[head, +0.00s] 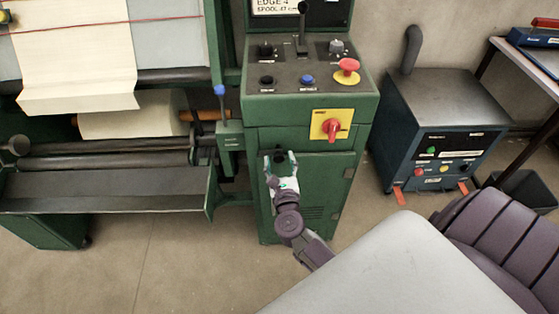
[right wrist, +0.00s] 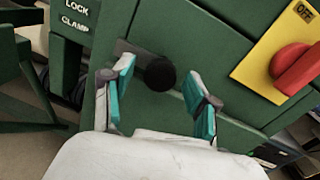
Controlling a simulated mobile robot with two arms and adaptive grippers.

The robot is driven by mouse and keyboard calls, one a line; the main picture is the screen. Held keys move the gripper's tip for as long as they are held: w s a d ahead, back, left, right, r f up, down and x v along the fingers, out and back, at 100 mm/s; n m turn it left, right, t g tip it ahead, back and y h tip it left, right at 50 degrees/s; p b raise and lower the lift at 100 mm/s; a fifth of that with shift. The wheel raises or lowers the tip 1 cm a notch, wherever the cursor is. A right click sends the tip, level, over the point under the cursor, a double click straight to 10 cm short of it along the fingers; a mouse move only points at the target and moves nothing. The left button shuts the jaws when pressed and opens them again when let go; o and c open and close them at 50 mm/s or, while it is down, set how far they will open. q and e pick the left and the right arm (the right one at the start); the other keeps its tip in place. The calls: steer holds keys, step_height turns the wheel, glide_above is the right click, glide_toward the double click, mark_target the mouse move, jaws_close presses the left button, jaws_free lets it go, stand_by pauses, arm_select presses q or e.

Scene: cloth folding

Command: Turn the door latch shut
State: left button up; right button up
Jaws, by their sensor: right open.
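The door latch is a round black knob on a dark plate, at the upper left of the green cabinet door (head: 325,184). In the right wrist view the black latch knob (right wrist: 160,74) shows between and beyond my fingertips. In the head view the knob (head: 279,156) is partly hidden by my gripper. My right gripper (head: 279,163) is open, with teal-lined fingers on either side of the knob. In the right wrist view a gap shows between the knob and each finger. I cannot tell how far the fingertips are from the door. My left gripper is not in view.
A red rotary switch on a yellow plate (head: 332,125) is just above the door. The control panel (head: 305,72) has a red mushroom button (head: 347,71). A roller machine (head: 110,160) stands left, a dark blue unit (head: 442,110) right. Floor (head: 150,270) is clear at front left.

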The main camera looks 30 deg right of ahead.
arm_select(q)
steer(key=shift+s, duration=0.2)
arm_select(e)
steer(key=shift+c, duration=0.2)
steer(key=c, duration=0.3)
jaws_close()
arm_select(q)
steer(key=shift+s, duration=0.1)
